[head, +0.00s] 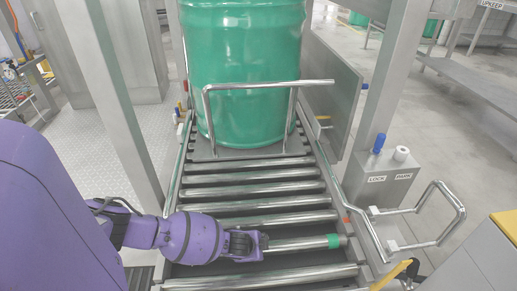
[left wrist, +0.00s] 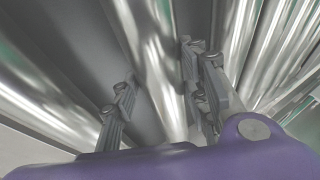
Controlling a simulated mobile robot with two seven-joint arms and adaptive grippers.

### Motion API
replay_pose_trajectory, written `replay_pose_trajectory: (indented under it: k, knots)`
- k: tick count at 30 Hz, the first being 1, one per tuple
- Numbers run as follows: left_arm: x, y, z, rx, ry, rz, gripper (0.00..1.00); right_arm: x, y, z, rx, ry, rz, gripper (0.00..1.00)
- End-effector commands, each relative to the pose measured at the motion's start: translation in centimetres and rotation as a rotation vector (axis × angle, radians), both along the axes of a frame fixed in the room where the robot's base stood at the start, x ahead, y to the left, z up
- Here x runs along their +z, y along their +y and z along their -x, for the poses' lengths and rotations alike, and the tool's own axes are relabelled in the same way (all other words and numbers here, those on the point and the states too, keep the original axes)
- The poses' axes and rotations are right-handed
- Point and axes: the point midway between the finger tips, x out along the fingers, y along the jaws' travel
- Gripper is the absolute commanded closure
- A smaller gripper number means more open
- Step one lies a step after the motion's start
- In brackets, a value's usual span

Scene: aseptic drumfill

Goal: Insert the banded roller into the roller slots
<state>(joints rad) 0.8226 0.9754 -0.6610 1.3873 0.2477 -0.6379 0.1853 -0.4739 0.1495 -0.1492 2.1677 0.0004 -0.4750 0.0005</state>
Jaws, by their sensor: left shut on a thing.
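The banded roller (head: 300,244) is a shiny metal bar with a green band near its right end. It lies across the conveyor frame in the head view, its right end close to the right rail (head: 358,222). My left gripper (head: 262,243) is shut on it, left of the band, and my purple wrist hides its left part. In the left wrist view the roller (left wrist: 150,60) passes between the two ridged fingers (left wrist: 165,95). The roller slots are too small or hidden to make out, so I cannot tell whether the ends sit in them. My right gripper is out of view.
Several other rollers (head: 250,191) lie behind, and one (head: 270,277) lies in front. A green drum (head: 245,70) stands at the back behind a metal hoop rail (head: 206,120).

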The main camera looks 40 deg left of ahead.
Motion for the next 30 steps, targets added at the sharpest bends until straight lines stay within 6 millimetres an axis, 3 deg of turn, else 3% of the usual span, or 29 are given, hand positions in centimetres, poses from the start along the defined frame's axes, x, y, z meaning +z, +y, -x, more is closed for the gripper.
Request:
replay_pose_trajectory:
  k: [13, 14, 18, 30]
  knots:
    - [-0.16, -0.03, -0.40, -0.002, -0.008, 0.001, 1.00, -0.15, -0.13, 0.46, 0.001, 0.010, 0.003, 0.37]
    - [-0.16, -0.03, -0.40, -0.002, -0.008, 0.001, 0.56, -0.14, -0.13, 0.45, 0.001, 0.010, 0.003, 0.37]
    - [-0.23, -0.01, -0.31, -0.001, -0.006, 0.000, 0.38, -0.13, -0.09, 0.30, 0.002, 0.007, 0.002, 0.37]
    - [-0.36, -0.03, 0.43, 0.000, 0.004, 0.000, 0.37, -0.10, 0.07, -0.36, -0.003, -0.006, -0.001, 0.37]
